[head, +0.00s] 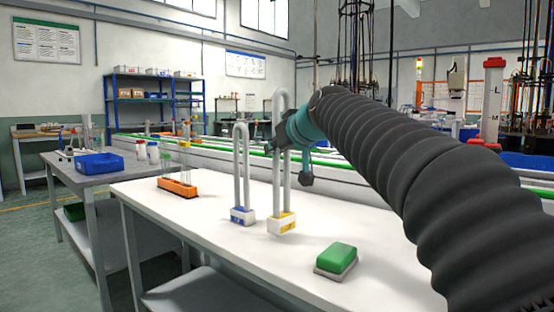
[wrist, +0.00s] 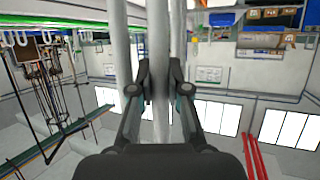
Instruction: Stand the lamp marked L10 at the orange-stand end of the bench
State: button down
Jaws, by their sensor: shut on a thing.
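Two U-shaped white tube lamps stand upright on the white bench (head: 205,240). One has a yellow-and-white base (head: 282,224), the other, to its left, a blue-and-white base (head: 242,216). No mark L10 is readable on either. My gripper (head: 282,143) is shut on the tube of the yellow-based lamp, well above its base; the wrist view shows the tube between the fingers (wrist: 161,88). I cannot tell whether that base touches the bench. The orange stand (head: 177,188), holding several clear tubes, is at the bench's left end.
A green-topped block with a grey base (head: 336,261) lies at the near side of the bench. Bare bench top lies between the orange stand and the blue-based lamp. A grey side table with a blue bin (head: 99,163) stands further left.

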jog(key=shift+f, duration=1.1)
jog(key=shift+f+b, duration=0.1)
jog(key=shift+b, duration=0.25)
jog(key=c, duration=1.2)
grip_release()
jog(key=shift+o, duration=0.2)
jog(key=shift+r+p, duration=0.3)
jog(key=shift+p, duration=0.1)
jog(key=shift+s+d, duration=0.25)
jog(key=shift+s, duration=0.1)
jog(key=b+v, duration=0.1)
jog(key=v, duration=1)
